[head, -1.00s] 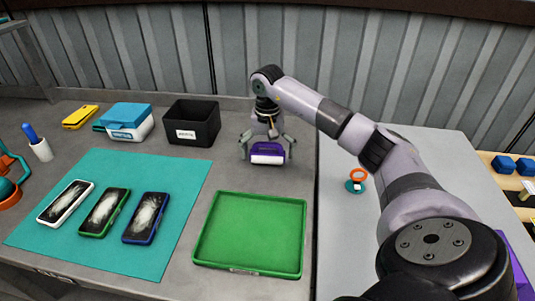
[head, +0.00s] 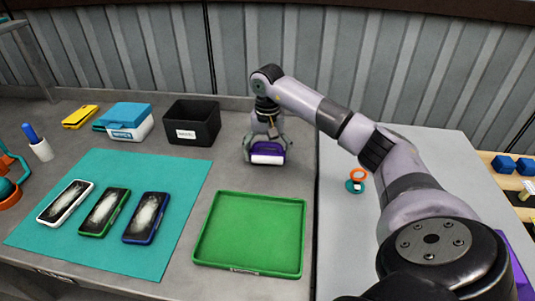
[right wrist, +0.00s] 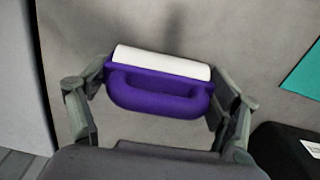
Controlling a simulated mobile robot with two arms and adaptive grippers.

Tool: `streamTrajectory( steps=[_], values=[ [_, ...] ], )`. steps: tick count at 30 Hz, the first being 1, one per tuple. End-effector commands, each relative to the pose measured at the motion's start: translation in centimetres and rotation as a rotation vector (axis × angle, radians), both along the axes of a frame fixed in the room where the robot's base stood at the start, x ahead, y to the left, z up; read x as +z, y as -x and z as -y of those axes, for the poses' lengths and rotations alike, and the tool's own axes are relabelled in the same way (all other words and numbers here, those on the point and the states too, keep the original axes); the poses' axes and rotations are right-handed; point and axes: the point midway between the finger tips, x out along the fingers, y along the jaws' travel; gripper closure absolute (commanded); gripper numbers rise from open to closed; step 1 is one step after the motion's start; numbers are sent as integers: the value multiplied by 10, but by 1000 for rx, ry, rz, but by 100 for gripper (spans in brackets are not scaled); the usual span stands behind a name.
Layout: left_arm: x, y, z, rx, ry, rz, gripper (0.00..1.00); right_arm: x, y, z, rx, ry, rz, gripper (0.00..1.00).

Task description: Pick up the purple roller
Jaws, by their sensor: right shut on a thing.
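The purple roller (head: 268,153) has a white cylinder and a purple handle. It sits on the grey table to the right of the black box. My right gripper (head: 265,150) is over it from above, with its fingers shut on the roller's two sides. In the right wrist view the roller (right wrist: 160,88) lies between the two fingers of the gripper (right wrist: 160,105), its white cylinder on the far side of the handle. I cannot tell any gap between the roller and the table. My left gripper is not in view.
A black box (head: 192,122) stands just left of the roller. A green tray (head: 250,272) lies in front, empty. A teal mat (head: 150,170) holds three phone-like devices. A small orange and teal item (head: 356,182) is on the lighter table to the right.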

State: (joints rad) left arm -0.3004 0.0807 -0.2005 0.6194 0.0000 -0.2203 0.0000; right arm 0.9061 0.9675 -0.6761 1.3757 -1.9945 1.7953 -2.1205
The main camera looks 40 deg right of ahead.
Motion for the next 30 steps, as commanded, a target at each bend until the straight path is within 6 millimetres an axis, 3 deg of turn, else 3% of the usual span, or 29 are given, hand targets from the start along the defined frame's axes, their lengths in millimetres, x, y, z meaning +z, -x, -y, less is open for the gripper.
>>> streamTrajectory(
  steps=[5, 11, 14, 18, 24, 30],
  values=[
    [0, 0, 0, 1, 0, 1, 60, 4, 0, 0, 0, 1, 2, 49],
    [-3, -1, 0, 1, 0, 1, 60, 25, -1, 1, -1, 1, 5, 49],
    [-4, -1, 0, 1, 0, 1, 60, 46, -2, 0, -1, 0, 8, 49],
    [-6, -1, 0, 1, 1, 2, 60, 90, -2, 0, -1, 0, 10, 49],
    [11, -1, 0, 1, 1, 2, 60, 152, -1, 1, -2, 2, 6, 49],
    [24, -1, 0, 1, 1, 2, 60, 186, -1, 1, -2, 1, 4, 49]
  ],
)
